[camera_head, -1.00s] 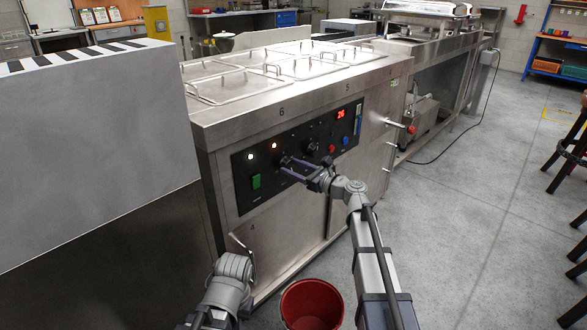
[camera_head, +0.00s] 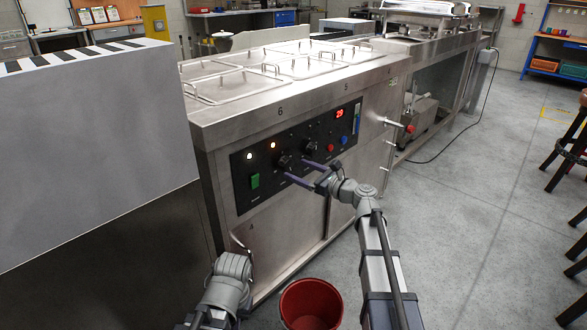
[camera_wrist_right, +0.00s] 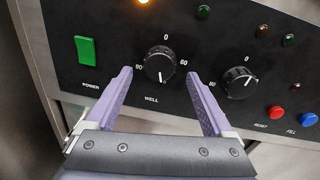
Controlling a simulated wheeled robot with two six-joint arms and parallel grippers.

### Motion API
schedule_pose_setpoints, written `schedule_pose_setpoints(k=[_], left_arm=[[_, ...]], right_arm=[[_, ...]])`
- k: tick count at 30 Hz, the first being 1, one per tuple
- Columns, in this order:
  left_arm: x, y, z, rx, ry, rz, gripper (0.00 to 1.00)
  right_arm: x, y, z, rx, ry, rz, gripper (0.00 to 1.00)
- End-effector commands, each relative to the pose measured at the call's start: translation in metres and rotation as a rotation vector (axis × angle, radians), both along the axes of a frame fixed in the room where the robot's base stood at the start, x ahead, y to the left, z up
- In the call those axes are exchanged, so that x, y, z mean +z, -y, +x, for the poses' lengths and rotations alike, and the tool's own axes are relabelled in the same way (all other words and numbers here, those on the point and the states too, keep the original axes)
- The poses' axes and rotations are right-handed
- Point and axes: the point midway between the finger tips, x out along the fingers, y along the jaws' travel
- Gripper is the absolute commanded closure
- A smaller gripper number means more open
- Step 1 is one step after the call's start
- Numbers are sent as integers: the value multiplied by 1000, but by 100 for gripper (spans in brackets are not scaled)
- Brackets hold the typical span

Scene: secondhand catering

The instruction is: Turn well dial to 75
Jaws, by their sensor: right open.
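The well dial (camera_wrist_right: 159,63) is a round black knob above the word WELL in the right wrist view, with 0 above it and 60 to its right. My left gripper is not in view.
A second dial (camera_wrist_right: 238,79) lies close right of the right finger. A green power switch (camera_wrist_right: 85,51) is left; red (camera_wrist_right: 277,112) and blue (camera_wrist_right: 308,119) buttons are right. A red bucket (camera_head: 311,304) stands on the floor below.

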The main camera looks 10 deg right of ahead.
Motion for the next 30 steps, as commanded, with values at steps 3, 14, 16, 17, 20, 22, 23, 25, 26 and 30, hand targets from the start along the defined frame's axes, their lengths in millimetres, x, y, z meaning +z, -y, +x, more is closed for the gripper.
schedule_pose_setpoints(k=[3, 14, 16, 17, 20, 22, 23, 25, 26, 30], left_arm=[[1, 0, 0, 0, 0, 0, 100], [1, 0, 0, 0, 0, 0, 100], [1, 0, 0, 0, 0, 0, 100], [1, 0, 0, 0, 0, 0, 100], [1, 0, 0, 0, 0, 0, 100], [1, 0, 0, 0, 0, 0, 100], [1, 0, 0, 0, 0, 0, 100], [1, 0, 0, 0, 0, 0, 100], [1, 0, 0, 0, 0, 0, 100], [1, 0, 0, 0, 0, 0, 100]], right_arm=[[1, 13, -18, -2, 0, 0, 13], [1, 30, -36, 0, 0, 0, 13], [1, 30, -36, 1, 0, 0, 13], [1, 30, -36, 1, 0, 0, 13], [1, 29, -36, 0, 0, 0, 13], [0, 28, -37, 4, 1, -7, 13], [-1, 24, -38, 10, 2, -19, 13], [-9, 9, -44, 44, 13, -80, 13], [-14, -1, -48, 67, 19, -123, 13], [-56, -68, -86, 268, 91, -452, 13]])
